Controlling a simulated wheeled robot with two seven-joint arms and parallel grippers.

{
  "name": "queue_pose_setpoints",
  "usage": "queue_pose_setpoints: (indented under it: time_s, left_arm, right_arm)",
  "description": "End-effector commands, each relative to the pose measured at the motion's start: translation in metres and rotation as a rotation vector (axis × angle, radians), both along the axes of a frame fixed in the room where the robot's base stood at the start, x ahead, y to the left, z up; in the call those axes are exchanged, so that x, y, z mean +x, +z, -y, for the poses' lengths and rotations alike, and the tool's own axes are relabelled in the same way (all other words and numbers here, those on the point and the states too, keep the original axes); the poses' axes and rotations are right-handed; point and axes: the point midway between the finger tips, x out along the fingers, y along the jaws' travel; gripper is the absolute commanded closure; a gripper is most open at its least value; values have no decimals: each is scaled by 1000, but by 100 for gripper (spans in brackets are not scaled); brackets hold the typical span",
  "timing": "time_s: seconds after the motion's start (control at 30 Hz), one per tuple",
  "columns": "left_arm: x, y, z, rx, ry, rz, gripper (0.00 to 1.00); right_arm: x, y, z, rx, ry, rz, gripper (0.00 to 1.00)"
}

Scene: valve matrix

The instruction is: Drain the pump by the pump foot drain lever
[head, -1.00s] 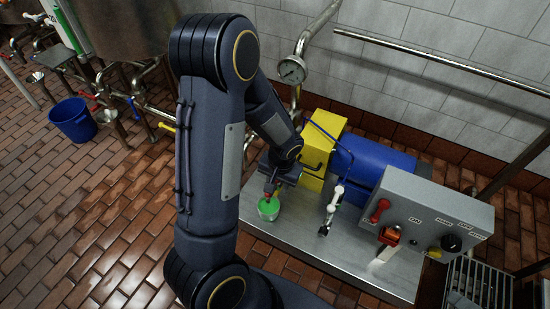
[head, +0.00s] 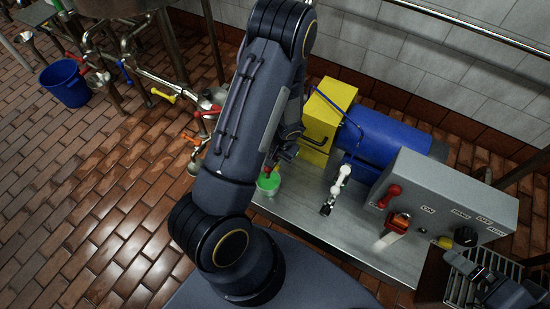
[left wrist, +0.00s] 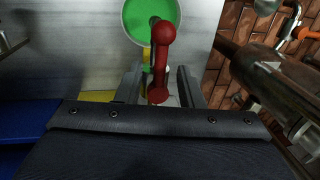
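A small red lever (left wrist: 160,62) with a rounded end stands over a round container with a green inside (left wrist: 136,14) in the left wrist view. The lever is also partly visible in the head view (head: 267,171), above the green container (head: 268,184) on the metal plate. My left gripper (left wrist: 158,78) is open, with one finger on each side of the red lever and gaps visible between. In the head view my arm hides most of this gripper. My right gripper (head: 462,267) is at the lower right, over a grate; its fingers are too unclear to read.
A yellow housing (head: 326,112) and a blue motor (head: 382,145) stand behind the lever. A white-handled valve (head: 340,185) stands on the plate. A grey control box (head: 450,195) with a red lever and knobs is to the right. A blue bucket (head: 65,84) stands left.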

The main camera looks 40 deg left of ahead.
Motion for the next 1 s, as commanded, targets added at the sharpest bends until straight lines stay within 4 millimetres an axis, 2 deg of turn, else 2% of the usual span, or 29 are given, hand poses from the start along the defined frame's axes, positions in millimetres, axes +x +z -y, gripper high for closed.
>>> queue_pose_setpoints:
  time_s: [0.33,0.6,1.0]
  left_arm:
    - [0,-5,-1,0,0,1,66]
    - [0,-5,-1,0,0,0,100]
    - [2,-5,2,0,3,0,100]
  right_arm:
    - [0,-2,0,0,0,0,1]
    - [0,-2,0,0,0,0,1]
    - [0,-2,0,0,0,0,1]
